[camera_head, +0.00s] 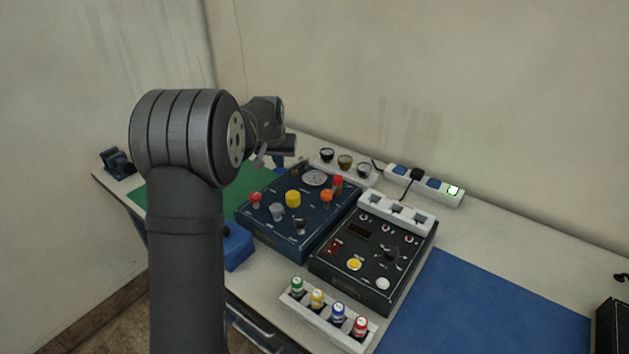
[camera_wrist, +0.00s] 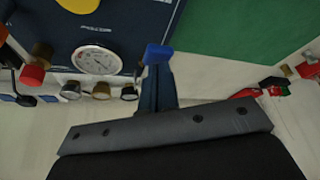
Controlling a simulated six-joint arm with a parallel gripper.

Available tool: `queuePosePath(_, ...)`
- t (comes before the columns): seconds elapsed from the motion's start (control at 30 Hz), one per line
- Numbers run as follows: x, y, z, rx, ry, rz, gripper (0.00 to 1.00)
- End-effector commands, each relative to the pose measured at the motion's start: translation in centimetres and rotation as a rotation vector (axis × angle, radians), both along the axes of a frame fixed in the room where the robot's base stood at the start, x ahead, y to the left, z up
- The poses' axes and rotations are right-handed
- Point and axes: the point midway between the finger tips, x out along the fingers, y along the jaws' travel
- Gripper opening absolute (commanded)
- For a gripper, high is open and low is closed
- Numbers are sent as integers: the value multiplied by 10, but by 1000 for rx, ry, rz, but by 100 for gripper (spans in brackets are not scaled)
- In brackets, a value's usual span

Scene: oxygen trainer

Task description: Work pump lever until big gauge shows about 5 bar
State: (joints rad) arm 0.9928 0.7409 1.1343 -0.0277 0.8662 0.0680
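The big gauge (camera_head: 315,178) is a round white dial at the back of the dark blue panel (camera_head: 268,226). It shows larger in the wrist view (camera_wrist: 97,60), but its needle is too small to read. My gripper (camera_head: 267,160) hangs above the panel's back left corner, near the gauge. In the wrist view a dark blue post with a bright blue tip (camera_wrist: 158,54) stands at the panel's edge, just beyond the gripper body. I cannot tell if it is the pump lever or if it touches my gripper. The fingertips are too small and partly hidden to judge.
Red, yellow and orange knobs (camera_head: 293,198) rise from the panel. A black control box (camera_head: 375,245) stands to its right, with a bottle rack (camera_head: 325,322) in front. Small gauges (camera_head: 345,162) and a power strip (camera_head: 425,184) line the back. The blue mat (camera_head: 480,310) is clear.

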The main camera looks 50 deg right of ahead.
Motion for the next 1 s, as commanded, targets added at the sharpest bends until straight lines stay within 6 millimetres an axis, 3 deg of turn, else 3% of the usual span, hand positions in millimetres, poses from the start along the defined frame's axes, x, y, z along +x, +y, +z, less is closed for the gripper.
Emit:
queuePosePath(0.57,-1,0,-31,1,2,0,0)
queuePosePath(1.0,0,0,-16,2,1,0,0)
